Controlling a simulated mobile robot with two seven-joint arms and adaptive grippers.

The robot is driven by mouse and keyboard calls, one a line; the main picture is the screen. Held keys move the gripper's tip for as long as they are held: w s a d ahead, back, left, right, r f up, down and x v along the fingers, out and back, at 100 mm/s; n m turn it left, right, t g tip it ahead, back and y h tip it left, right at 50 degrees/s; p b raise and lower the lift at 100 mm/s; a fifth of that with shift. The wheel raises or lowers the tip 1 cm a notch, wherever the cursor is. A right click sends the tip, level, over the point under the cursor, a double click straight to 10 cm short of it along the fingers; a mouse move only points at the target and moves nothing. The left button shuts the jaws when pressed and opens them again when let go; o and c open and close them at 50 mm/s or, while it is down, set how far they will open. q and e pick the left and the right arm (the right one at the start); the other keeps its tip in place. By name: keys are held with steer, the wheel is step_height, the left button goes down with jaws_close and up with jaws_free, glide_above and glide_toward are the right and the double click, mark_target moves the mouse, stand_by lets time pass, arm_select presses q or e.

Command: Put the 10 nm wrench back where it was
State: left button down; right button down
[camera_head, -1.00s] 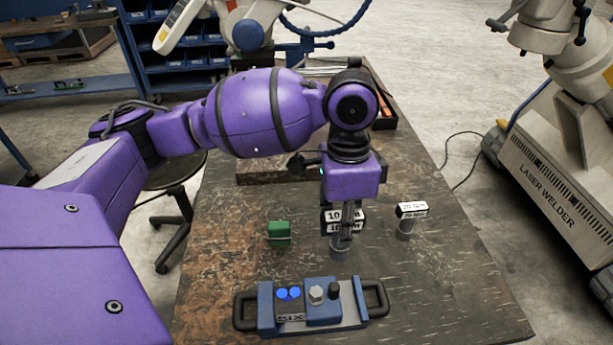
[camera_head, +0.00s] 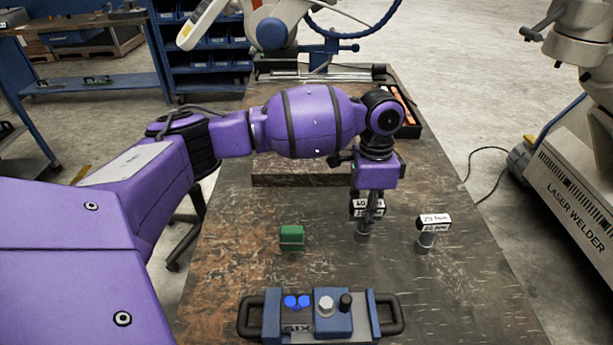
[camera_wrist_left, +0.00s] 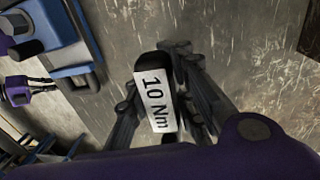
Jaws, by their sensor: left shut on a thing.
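The 10 Nm wrench (camera_head: 362,234) has a black head with a white label and a grey cylindrical lower part. The wrist view shows the label "10 Nm" on the wrench (camera_wrist_left: 155,100) between the dark fingers of my left gripper (camera_wrist_left: 172,95). I cannot tell whether its lower end touches the table. A similar black wrench with a white label (camera_head: 434,223) stands upright to its right.
A green block (camera_head: 291,238) sits left of the held wrench. A blue fixture with black handles (camera_head: 325,313) lies at the table's front. A flat raised block (camera_head: 300,180) lies behind, and an open tool case (camera_head: 402,110) is at the back right. Bare tabletop surrounds the wrenches.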

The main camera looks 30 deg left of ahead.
arm_select(q)
steer(key=shift+w+f, duration=0.2)
steer(key=shift+f, duration=1.45)
steer(key=shift+f, duration=0.15)
steer(key=c, duration=1.5)
jaws_free()
steer(key=shift+f, duration=0.1)
steer(key=r, duration=0.4)
steer(key=w+r, duration=0.1)
steer(key=r, duration=0.3)
steer(key=a+r, duration=0.1)
steer(key=r, duration=0.3)
steer(key=shift+w+r, duration=0.15)
steer(key=shift+r, duration=0.05)
